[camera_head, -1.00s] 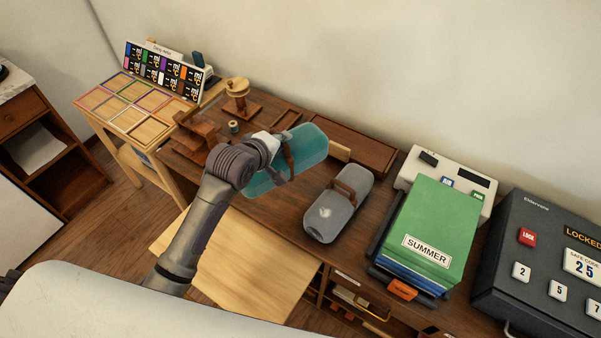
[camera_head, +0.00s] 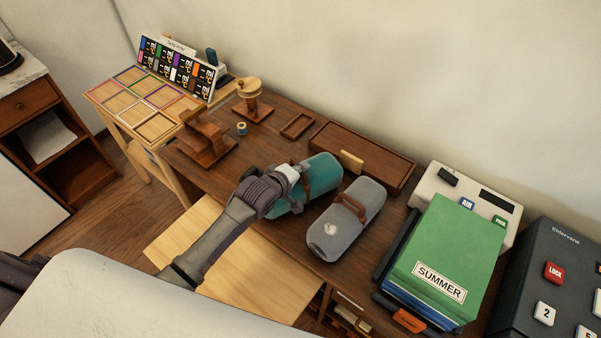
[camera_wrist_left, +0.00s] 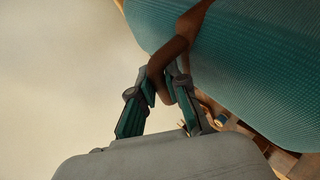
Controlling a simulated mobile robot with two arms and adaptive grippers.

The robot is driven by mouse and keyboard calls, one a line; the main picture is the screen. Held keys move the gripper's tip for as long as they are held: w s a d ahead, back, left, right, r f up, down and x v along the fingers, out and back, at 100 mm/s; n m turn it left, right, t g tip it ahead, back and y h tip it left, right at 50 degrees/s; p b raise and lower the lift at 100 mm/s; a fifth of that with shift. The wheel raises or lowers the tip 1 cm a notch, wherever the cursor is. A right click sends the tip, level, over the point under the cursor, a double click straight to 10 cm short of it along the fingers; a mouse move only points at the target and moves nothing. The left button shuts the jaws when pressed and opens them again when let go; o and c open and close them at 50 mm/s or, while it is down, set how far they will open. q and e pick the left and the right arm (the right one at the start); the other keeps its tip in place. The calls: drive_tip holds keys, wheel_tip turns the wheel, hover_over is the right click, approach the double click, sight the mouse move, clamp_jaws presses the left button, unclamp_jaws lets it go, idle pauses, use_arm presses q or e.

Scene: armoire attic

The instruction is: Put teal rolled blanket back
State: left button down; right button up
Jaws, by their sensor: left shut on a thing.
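The teal rolled blanket (camera_head: 323,171) lies at or just above the dark wooden desk top, left of a grey rolled blanket (camera_head: 357,205). I cannot tell whether it touches the desk. My left gripper (camera_head: 298,180) is shut on the blanket's brown strap handle and hides part of the roll. In the left wrist view, the fingers (camera_wrist_left: 168,92) close around the brown strap (camera_wrist_left: 182,42), with the teal fabric (camera_wrist_left: 245,55) beside them. My right gripper is not in view.
Behind the blankets is a shallow wooden tray (camera_head: 365,150). A wooden stand (camera_head: 207,140) and a spool (camera_head: 242,128) are at left. A pale board (camera_head: 235,260) juts out in front.

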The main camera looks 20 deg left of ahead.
use_arm(q)
drive_tip(key=shift+w+f, duration=0.1)
drive_tip(key=shift+f, duration=0.5)
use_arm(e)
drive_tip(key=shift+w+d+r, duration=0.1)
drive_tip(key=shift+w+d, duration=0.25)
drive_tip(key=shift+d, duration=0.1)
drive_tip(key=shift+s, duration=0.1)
use_arm(q)
drive_tip(key=c, duration=1.2)
unclamp_jaws()
drive_tip(key=shift+f, duration=0.15)
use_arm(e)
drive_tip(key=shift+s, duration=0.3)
use_arm(q)
drive_tip(key=v, duration=1.2)
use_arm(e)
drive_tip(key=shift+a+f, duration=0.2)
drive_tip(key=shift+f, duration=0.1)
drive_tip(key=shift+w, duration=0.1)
